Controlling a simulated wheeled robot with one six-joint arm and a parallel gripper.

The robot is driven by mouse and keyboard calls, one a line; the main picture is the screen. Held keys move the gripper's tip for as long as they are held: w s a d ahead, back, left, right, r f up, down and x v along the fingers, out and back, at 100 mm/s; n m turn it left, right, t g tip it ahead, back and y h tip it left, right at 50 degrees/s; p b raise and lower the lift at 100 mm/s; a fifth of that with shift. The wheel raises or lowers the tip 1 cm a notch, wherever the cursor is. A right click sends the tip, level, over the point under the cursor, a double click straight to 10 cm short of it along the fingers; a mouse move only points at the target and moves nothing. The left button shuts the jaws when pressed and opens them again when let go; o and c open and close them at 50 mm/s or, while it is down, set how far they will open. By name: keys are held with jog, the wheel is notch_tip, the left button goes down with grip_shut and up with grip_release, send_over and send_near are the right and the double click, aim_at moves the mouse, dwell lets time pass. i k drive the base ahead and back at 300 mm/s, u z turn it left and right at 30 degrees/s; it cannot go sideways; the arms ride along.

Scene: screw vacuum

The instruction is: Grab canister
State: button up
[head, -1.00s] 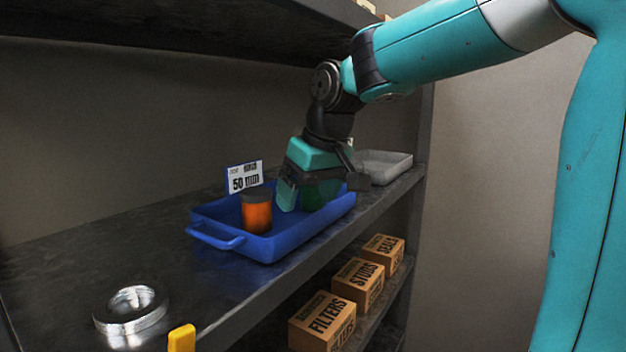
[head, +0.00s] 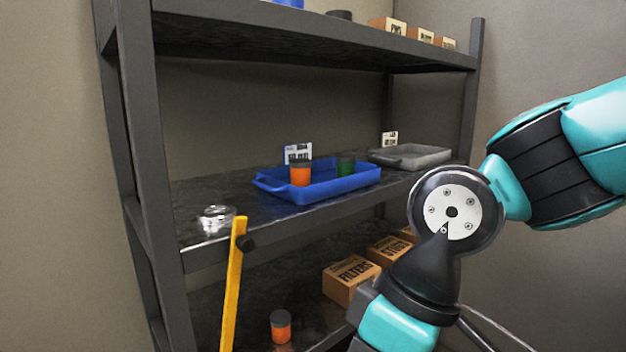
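An orange canister (head: 301,175) with a dark lid stands in the left part of the blue tray (head: 328,191) on the middle shelf. A green canister (head: 345,168) with a dark lid stands in the same tray, to its right. Another orange canister (head: 280,328) stands on the lower shelf at the bottom of the picture.
A grey tray (head: 410,157) sits right of the blue tray. A shiny metal ring (head: 215,219) lies at the shelf's left end, near a yellow bar (head: 232,290). Labelled boxes (head: 350,279) stand on the lower shelf. A dark post (head: 150,150) bounds the left.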

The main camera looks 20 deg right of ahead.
aim_at(300, 168)
jog(key=z, duration=0.7)
jog(key=i, duration=0.8)
jog(key=u, duration=0.75)
